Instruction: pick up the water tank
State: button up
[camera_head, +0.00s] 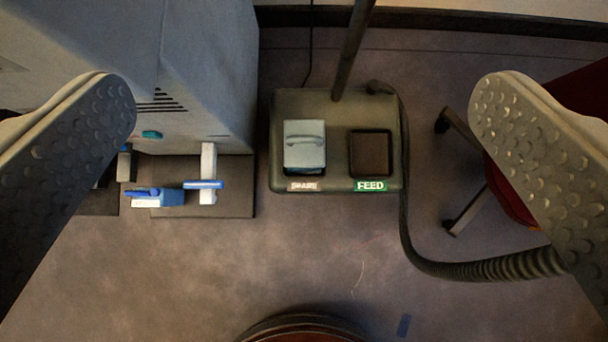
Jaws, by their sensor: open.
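The water tank (304,148) is a pale blue-grey block with a handle across its top. It sits in the left socket of a dark grey base unit (336,108), above a label that seems to read SPARE. The right socket (370,153), above the green FEED label (370,185), is dark and looks empty. My gripper (302,100) is wide open, with one textured finger at each side of the view. The base unit shows between the fingers, farther away, and nothing is between them at close range.
A pole (352,50) rises from the base unit's back edge. A ribbed hose (480,269) curves down its right side. A grey cabinet (205,75) with blue-handled items (165,197) stands left. A red chair (520,195) is at right, a round brown object (305,328) at the bottom.

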jog(key=w+f+g, duration=0.3)
jog(key=w+f, duration=0.1)
jog(key=f, duration=1.2)
jog(key=g, duration=0.3)
send_near(303, 151)
jog(key=w+f, duration=0.1)
jog(key=f, duration=0.1)
jog(key=w+f, duration=0.2)
jog(key=shift+w+f, duration=0.25)
jog(key=shift+w, duration=0.05)
jog(key=shift+x, duration=2.7)
jog(key=shift+s+d, duration=0.15)
jog(key=shift+c, duration=0.4)
jog(key=c, duration=1.8)
jog(key=shift+c, duration=0.9)
jog(key=shift+r, duration=0.1)
